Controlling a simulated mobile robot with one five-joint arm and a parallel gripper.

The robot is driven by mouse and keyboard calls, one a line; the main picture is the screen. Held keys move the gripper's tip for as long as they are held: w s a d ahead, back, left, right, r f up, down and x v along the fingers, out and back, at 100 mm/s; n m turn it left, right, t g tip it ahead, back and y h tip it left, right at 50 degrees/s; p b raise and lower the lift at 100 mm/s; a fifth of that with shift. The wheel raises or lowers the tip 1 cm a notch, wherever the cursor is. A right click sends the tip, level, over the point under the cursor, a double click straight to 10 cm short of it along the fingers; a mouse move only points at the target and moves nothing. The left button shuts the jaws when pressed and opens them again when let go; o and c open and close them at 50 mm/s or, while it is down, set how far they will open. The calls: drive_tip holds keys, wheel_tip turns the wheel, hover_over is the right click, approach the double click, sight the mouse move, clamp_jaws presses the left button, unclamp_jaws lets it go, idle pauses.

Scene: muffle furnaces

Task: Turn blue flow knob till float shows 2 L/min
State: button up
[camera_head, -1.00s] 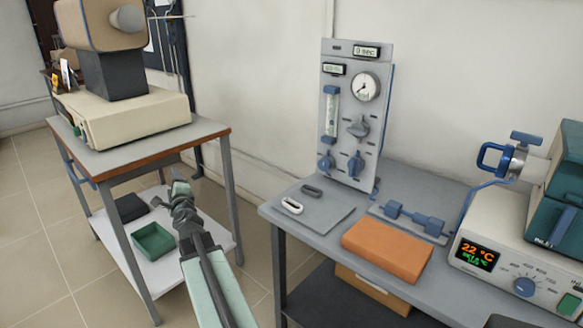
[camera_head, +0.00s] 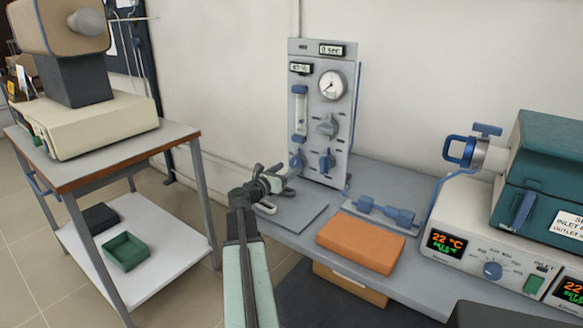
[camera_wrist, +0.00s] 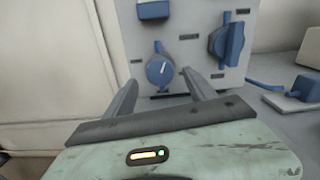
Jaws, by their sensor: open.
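The grey gas panel (camera_head: 311,139) stands upright at the back of the table. Its clear flow tube (camera_head: 300,112) is on the left side; the float is too small to read. The blue flow knob (camera_head: 297,162) sits below the tube. In the wrist view the round blue knob (camera_wrist: 160,70), with a white pointer line, shows between and beyond my fingers. My gripper (camera_head: 272,178) is open and empty, just in front of the panel's lower left; in the wrist view its fingertips (camera_wrist: 160,80) are apart, one on each side of the knob, with no contact visible.
A second blue knob (camera_wrist: 232,44) is right of the flow knob. An orange block (camera_head: 361,243) and a blue fitting (camera_head: 385,211) lie on the table. The furnace (camera_head: 545,165) is at right.

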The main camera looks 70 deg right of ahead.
sight(294, 164)
drive_tip(key=x, duration=0.3)
drive_tip(key=shift+d, duration=0.35)
drive_tip(key=c, duration=1.4)
drive_tip(key=shift+a+n, duration=0.1)
drive_tip(key=shift+n, duration=0.6)
drive_tip(key=o, duration=1.4)
drive_tip(key=v, duration=0.7)
drive_tip(key=shift+a, duration=0.35)
